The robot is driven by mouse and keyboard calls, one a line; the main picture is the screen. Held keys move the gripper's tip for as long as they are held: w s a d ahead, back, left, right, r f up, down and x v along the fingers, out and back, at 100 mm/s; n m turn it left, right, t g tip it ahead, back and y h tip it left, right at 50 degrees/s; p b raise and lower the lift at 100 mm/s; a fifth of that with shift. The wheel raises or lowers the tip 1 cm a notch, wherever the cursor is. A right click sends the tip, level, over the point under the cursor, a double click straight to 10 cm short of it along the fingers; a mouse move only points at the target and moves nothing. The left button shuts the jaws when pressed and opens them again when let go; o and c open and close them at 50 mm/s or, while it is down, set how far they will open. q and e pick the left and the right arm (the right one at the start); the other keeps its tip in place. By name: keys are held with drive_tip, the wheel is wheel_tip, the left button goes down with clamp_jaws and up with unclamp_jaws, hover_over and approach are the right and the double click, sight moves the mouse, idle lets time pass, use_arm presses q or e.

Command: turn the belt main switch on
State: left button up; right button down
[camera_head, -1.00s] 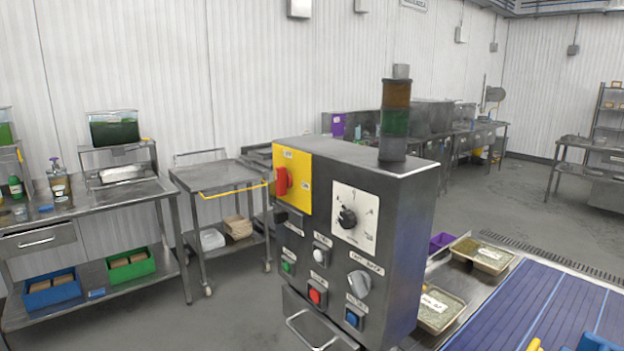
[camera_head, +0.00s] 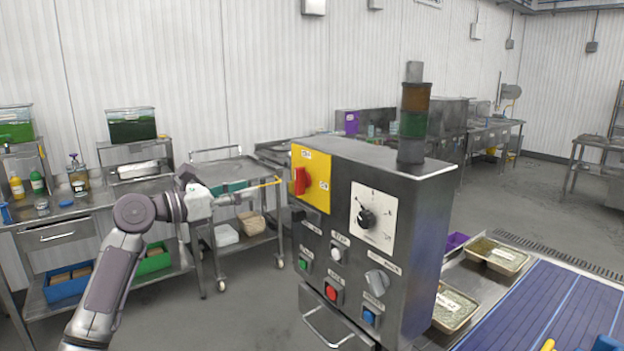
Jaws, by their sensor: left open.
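The belt main switch is a red handle (camera_head: 299,181) on a yellow plate (camera_head: 318,186) at the upper left of the grey control box (camera_head: 430,225). The handle stands roughly upright. The plate has small labels near its top and right side, too small to read surely. My left gripper (camera_head: 250,195) is in front of the trolley, to the left of the switch and apart from it. It points right towards the box, open and empty. Its fingertips are small and hard to make out against the trolley. My right gripper is not in view.
The box also carries a black dial (camera_head: 367,219), a grey knob (camera_head: 377,282), and green, white, red and blue buttons below the switch. A signal light (camera_head: 414,115) stands on top. A steel trolley (camera_head: 228,172) is behind my left arm. A blue belt (camera_head: 550,305) runs at right.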

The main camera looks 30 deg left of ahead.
sight(295, 179)
use_arm(q)
drive_tip(key=p+x, duration=0.5)
drive_tip(key=x, duration=0.8)
drive_tip(key=shift+a, duration=0.2)
drive_tip(key=shift+w+d+f, duration=0.1)
drive_tip(key=shift+w+d, duration=0.05)
drive_tip(key=shift+w, duration=0.2)
drive_tip(key=shift+c, duration=0.2)
clamp_jaws()
